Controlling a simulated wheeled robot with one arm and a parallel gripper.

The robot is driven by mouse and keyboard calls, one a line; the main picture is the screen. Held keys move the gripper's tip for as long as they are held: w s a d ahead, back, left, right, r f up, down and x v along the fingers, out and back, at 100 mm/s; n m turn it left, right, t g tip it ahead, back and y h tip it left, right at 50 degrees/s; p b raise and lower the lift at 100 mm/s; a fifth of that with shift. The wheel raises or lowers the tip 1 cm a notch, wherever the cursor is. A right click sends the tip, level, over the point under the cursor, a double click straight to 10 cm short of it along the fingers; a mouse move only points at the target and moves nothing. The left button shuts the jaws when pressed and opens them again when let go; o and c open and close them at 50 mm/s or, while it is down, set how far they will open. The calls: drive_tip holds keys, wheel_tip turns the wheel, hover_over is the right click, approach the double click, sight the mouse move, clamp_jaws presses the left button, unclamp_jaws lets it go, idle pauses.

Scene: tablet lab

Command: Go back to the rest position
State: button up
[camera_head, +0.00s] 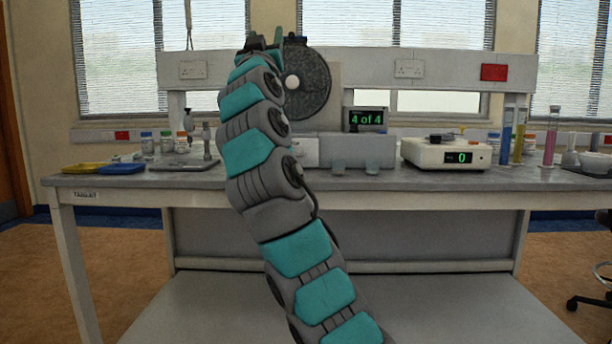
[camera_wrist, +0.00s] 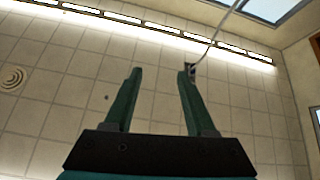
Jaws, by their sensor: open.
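My gripper (camera_wrist: 160,75) is open in the wrist view, its two green fingers apart with nothing between them. Behind the fingers the wrist view shows the tiled ceiling. In the head view my arm stands raised in front of the bench, and my gripper (camera_head: 265,38) is at its top, above bench height. It appears beside the upper edge of a dark round disc (camera_head: 312,85) on the bench machine. Part of the machine is hidden behind my arm.
The bench (camera_head: 400,182) holds a display reading "4 of 4" (camera_head: 367,119), a device showing 0 (camera_head: 447,156), a blue tray (camera_head: 121,168), a yellow tray (camera_head: 82,168), small bottles and tall cylinders (camera_head: 550,140). A chair (camera_head: 592,300) stands at the right. Space above the bench's left side looks free.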

drive_tip(key=w+d+f+g+h, duration=0.5)
drive_tip(key=w+d+f+g, duration=0.2)
drive_tip(key=w+d+f, duration=0.35)
drive_tip(key=s+d+f+m+g+h, duration=0.1)
drive_tip(key=s+d+f+g, duration=0.4)
drive_tip(key=d+f, duration=0.4)
drive_tip(key=s+d+f+m+g, duration=0.1)
drive_tip(key=s+d+f+g, duration=0.2)
drive_tip(key=s+d+f, duration=0.55)
drive_tip(key=s+d+f+g+y, duration=0.25)
drive_tip(key=s+f+g, duration=0.35)
drive_tip(key=s+f, duration=1.2)
drive_tip(key=s+a+f+g+y, duration=0.1)
drive_tip(key=s+a+f+g, duration=0.1)
drive_tip(key=s+f, duration=0.4)
drive_tip(key=s+a+f+g+y, duration=0.1)
drive_tip(key=s+f, duration=0.5)
drive_tip(key=s, duration=0.7)
drive_tip(key=s+a+f+g+y, duration=0.1)
drive_tip(key=s+a+f+g, duration=0.2)
drive_tip(key=s+f, duration=0.4)
drive_tip(key=s+a, duration=0.1)
drive_tip(key=s, duration=0.1)
drive_tip(key=shift+s, duration=0.3)
drive_tip(key=shift+a+y, duration=0.1)
drive_tip(key=shift+y, duration=0.15)
